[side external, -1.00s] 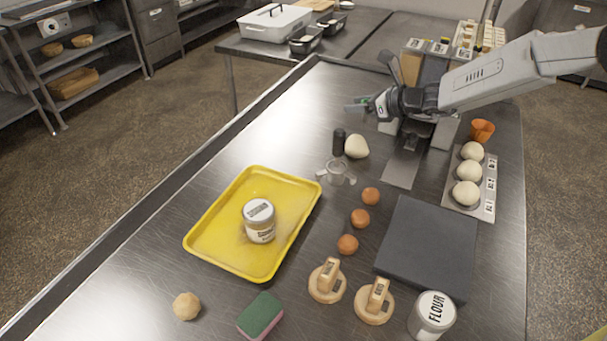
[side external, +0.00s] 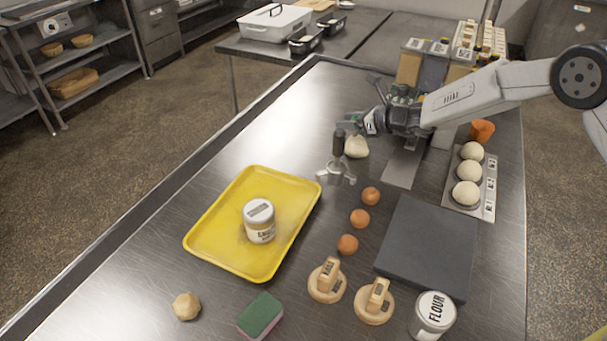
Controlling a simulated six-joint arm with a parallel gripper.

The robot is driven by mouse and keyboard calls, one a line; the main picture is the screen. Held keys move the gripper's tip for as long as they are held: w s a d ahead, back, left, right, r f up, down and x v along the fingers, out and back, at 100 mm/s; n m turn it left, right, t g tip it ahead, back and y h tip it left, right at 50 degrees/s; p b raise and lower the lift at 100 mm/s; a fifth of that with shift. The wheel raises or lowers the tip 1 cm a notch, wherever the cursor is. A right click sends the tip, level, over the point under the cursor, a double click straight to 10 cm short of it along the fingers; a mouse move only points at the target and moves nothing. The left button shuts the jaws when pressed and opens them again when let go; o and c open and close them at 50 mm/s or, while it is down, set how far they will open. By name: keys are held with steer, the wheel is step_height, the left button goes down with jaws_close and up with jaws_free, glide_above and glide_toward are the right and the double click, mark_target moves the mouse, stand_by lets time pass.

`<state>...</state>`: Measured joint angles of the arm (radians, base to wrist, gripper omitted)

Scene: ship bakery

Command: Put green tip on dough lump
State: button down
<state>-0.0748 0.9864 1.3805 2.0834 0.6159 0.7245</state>
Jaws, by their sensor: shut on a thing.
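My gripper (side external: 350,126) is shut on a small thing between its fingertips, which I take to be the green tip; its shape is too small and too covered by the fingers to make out. The gripper is low over the far part of the steel table. A cream dough lump (side external: 357,148) lies on the table just below and beside the fingers. The gripper overlaps the lump's upper edge in the picture; I cannot tell whether they touch. A dark upright cylinder (side external: 338,145) stands at the lump's left, its top close to the fingertips.
A clear ring-like holder (side external: 336,173) stands just in front. Several orange-brown balls (side external: 360,218), a dark slab (side external: 428,245) and a tray with pale balls (side external: 482,207) lie nearer and right. A yellow tray (side external: 205,235) bears a labelled jar (side external: 259,222). An orange cup (side external: 482,131) stands behind.

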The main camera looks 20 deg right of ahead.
steer(key=shift+f, duration=0.2)
steer(key=shift+c, duration=0.9)
jaws_free()
steer(key=shift+f, duration=0.1)
steer(key=shift+r, duration=0.2)
steer(key=shift+s+d, duration=0.15)
steer(key=v, duration=1.1)
steer(key=shift+s+d, duration=0.2)
steer(key=shift+s, duration=0.05)
steer(key=shift+r, duration=0.1)
